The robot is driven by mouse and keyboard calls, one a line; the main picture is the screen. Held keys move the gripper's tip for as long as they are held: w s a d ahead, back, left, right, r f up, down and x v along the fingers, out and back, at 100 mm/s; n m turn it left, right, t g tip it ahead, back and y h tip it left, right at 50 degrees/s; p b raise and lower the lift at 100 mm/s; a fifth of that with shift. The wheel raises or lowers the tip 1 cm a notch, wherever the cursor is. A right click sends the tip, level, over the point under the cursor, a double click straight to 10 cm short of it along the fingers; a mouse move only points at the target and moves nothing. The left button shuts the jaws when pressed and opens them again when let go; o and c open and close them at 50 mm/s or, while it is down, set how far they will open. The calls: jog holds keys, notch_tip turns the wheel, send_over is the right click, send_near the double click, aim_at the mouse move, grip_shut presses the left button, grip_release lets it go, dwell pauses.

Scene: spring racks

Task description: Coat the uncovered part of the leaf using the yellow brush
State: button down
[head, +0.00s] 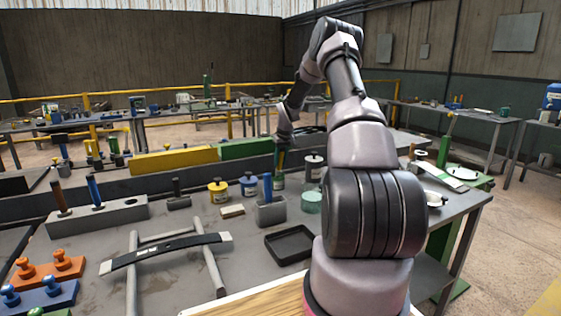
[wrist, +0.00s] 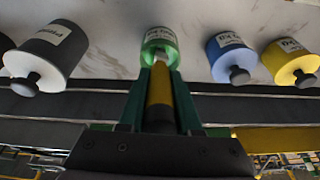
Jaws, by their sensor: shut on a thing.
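The leaf (head: 140,257) is a dark, gently arched bar lying across a pale stand (head: 213,270) at the front left in the head view. A paler patch shows near its middle; its coating is hard to make out. My gripper (head: 280,160) points down over the green pot (head: 278,182) at the back of the bench. In the wrist view, its green fingers (wrist: 160,92) are shut on the yellow brush (wrist: 160,88). The brush's far end is at the mouth of the green pot (wrist: 157,42); whether its bristles are inside cannot be told.
A blue pot (head: 249,186) and a yellow pot (head: 218,190) stand left of the green one, a dark pot (head: 314,168) right. A grey holder (head: 270,212) and black tray (head: 289,244) lie in front. A low dark wall runs behind.

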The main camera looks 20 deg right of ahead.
dwell(0.3)
jog(key=shift+r, duration=2.65)
jog(key=shift+r, duration=2)
